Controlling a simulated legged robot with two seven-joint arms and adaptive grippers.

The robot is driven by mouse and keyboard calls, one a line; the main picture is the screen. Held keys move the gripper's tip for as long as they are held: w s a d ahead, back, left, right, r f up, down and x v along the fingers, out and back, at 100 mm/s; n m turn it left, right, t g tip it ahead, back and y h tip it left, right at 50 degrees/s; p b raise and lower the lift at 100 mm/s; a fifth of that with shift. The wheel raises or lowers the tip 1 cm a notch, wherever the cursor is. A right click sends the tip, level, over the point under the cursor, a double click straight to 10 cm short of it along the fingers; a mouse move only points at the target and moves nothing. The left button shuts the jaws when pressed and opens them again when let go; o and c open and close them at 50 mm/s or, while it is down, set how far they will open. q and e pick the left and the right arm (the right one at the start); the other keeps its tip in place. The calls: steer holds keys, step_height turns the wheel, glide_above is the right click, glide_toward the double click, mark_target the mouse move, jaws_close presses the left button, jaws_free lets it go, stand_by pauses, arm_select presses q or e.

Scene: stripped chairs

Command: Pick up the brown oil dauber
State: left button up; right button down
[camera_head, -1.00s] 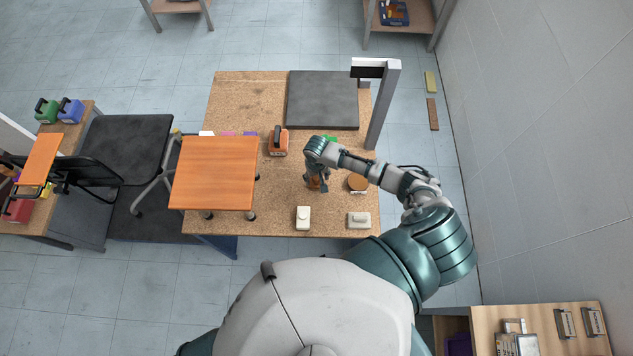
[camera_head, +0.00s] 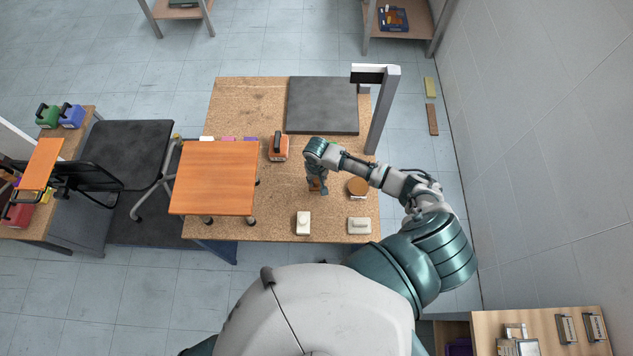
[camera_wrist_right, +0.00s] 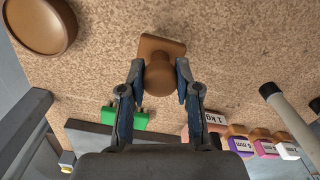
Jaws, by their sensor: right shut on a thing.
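The brown oil dauber (camera_wrist_right: 162,48) has a flat base and a round knob. In the right wrist view its knob is between the two fingers of my right gripper (camera_wrist_right: 159,82), which is shut on it. In the head view my right gripper (camera_head: 317,187) is over the cork-coloured table (camera_head: 240,100), and the dauber (camera_head: 315,183) is mostly hidden by it. I cannot tell if the dauber's base still touches the table. My left gripper is not in view.
A round brown-topped item (camera_head: 357,186) stands close to the right of the gripper. A white block (camera_head: 303,222) and a grey block (camera_head: 359,225) lie near the front edge. An orange weight (camera_head: 278,148) and a dark plate (camera_head: 322,105) are behind. A grey post (camera_head: 384,110) rises at right.

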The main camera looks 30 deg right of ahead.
steer(key=shift+r, duration=0.8)
steer(key=s+a, duration=0.3)
steer(key=s, duration=0.4)
steer(key=s+a+r, duration=0.1)
steer(key=s+a, duration=0.1)
steer(key=s, duration=0.6)
steer(key=shift+a+r, duration=0.15)
steer(key=shift+a, duration=0.25)
steer(key=c, duration=1.5)
jaws_free()
steer(key=c, duration=0.3)
